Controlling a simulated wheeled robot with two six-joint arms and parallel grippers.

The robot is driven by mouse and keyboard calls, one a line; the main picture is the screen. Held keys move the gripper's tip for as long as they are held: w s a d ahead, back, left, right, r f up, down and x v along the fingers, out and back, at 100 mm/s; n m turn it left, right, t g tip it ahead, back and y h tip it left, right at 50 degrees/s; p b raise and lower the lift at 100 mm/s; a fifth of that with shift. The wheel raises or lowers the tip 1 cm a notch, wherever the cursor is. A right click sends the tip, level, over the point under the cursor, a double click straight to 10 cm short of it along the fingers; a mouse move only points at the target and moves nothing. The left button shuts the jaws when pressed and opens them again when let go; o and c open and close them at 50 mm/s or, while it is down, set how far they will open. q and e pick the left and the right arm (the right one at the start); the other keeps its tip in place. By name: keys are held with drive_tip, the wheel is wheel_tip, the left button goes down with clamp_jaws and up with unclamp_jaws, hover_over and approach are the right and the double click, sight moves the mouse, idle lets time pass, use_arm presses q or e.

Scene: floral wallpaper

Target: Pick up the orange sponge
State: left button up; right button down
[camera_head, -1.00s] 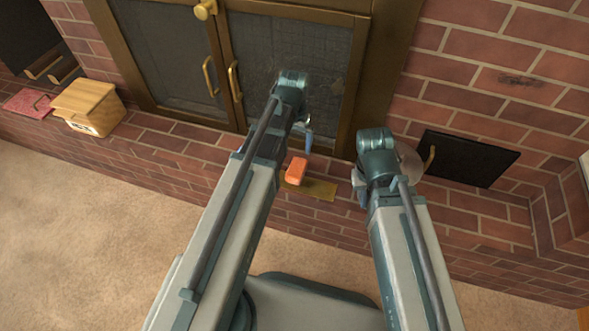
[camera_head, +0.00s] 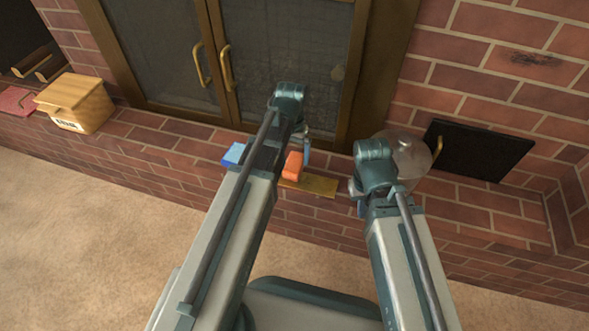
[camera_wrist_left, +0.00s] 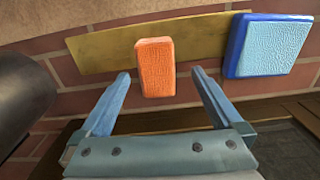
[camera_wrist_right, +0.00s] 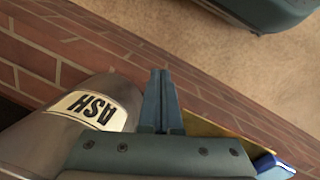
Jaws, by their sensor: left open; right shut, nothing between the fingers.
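The orange sponge (camera_head: 292,166) is a small block on a flat yellow-brown board (camera_head: 318,187) on the brick ledge. In the left wrist view the sponge (camera_wrist_left: 155,67) lies across the board's edge, between and beyond the fingertips. My left gripper (camera_wrist_left: 165,80) is open and empty, its fingers apart on either side of the sponge and not visibly touching it. In the head view only part of my left gripper (camera_head: 306,148) shows behind my arm, close to the sponge. My right gripper (camera_wrist_right: 160,75) is shut and empty, beside a metal can.
A blue sponge (camera_head: 235,153) lies on the ledge left of the orange one; it also shows in the left wrist view (camera_wrist_left: 272,48). A metal can labelled ASH (camera_wrist_right: 50,125) is next to my right gripper. A wooden box (camera_head: 75,102) stands far left.

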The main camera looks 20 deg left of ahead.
sight(293, 165)
use_arm(q)
drive_tip(key=f+b, duration=0.5)
drive_tip(key=shift+s+d+f, duration=0.15)
drive_tip(key=shift+s+d, duration=0.05)
drive_tip(key=shift+d, duration=0.1)
drive_tip(key=c, duration=1.4)
drive_tip(key=shift+r, duration=0.2)
